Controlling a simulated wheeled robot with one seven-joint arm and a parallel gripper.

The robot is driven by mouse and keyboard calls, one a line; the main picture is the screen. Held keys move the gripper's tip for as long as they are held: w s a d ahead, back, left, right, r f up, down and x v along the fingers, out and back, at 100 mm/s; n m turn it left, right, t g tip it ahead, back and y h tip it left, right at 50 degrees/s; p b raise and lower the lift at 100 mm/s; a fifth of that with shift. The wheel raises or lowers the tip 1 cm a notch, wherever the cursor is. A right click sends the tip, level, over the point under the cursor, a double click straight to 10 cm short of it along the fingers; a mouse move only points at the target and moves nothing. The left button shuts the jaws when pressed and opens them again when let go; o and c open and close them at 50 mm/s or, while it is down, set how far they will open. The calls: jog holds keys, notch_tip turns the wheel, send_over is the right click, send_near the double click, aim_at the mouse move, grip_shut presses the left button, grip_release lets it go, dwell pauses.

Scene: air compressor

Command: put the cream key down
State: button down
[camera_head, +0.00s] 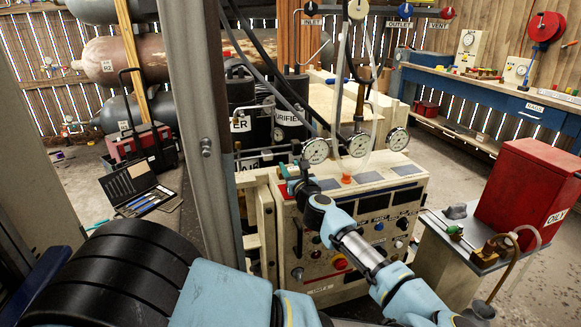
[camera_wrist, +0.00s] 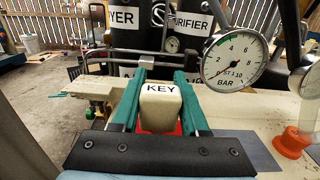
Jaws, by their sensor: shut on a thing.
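The cream key (camera_wrist: 160,90) with a black-on-white KEY label is between the two green fingers of my gripper (camera_wrist: 160,82) in the wrist view. The fingers are shut on its sides. A red surface shows just below the key; whether it touches the key, I cannot tell. In the head view my gripper (camera_head: 296,176) is over the left part of the cream control console's top (camera_head: 350,183). The key is too small and covered to make out clearly there.
Pressure gauges (camera_head: 316,150) stand along the console's back edge, close to my gripper; one gauge (camera_wrist: 235,58) is at right in the wrist view. An orange-based clear tube (camera_wrist: 292,140) stands to the right. Dark cylinders (camera_head: 290,105) stand behind.

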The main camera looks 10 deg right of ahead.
jog(key=shift+f, duration=0.15)
jog(key=shift+c, duration=2.1)
grip_release()
jog(key=shift+r, duration=0.25)
jog(key=s+d+b, duration=0.1)
jog(key=s+b, duration=0.3)
jog(key=s, duration=0.8)
jog(key=shift+d, duration=0.25)
jog(key=shift+f, duration=0.1)
